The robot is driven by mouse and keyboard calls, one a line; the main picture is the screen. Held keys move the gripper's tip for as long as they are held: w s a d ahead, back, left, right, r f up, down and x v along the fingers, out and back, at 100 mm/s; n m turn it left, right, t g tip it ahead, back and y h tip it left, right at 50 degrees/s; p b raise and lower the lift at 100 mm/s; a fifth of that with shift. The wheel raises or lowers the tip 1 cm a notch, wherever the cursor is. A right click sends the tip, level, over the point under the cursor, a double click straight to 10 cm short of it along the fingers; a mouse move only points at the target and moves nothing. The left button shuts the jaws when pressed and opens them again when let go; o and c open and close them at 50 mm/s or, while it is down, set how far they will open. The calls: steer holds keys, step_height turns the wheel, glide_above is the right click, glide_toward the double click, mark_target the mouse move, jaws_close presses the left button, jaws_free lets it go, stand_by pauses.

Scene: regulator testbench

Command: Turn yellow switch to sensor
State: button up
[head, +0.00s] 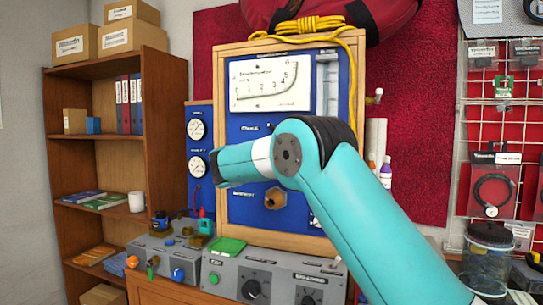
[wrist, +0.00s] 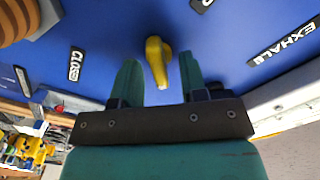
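The yellow switch (wrist: 157,62) is a small lever on the blue panel (wrist: 110,40) in the wrist view. Its handle points down toward my gripper in that picture. My gripper (wrist: 158,80) is open, with one teal finger on each side of the lever. A gap shows between each finger and the lever; whether either touches it I cannot tell. In the head view my arm hides the switch and my gripper's fingertips.
The blue panel also shows in the head view (head: 235,130), with a scale gauge (head: 270,83) above my arm. A brass fitting (head: 275,198) sticks out below it. Grey control boxes (head: 272,278) stand in front. A wooden shelf (head: 112,150) is at the left.

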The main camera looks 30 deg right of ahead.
jaws_close()
stand_by(0.4)
steer(key=shift+w+a+f+n+p, duration=0.1)
steer(key=shift+n+p, duration=0.55)
steer(key=shift+n, duration=2.3)
steer(key=shift+w+r+n+p, duration=0.15)
steer(key=shift+n+p, duration=0.45)
steer(key=shift+n, duration=2.4)
steer(key=shift+w+a+f+n+p, duration=0.15)
steer(key=shift+n+p, duration=0.5)
steer(key=shift+n, duration=2.3)
steer(key=shift+d+f, duration=0.1)
jaws_free()
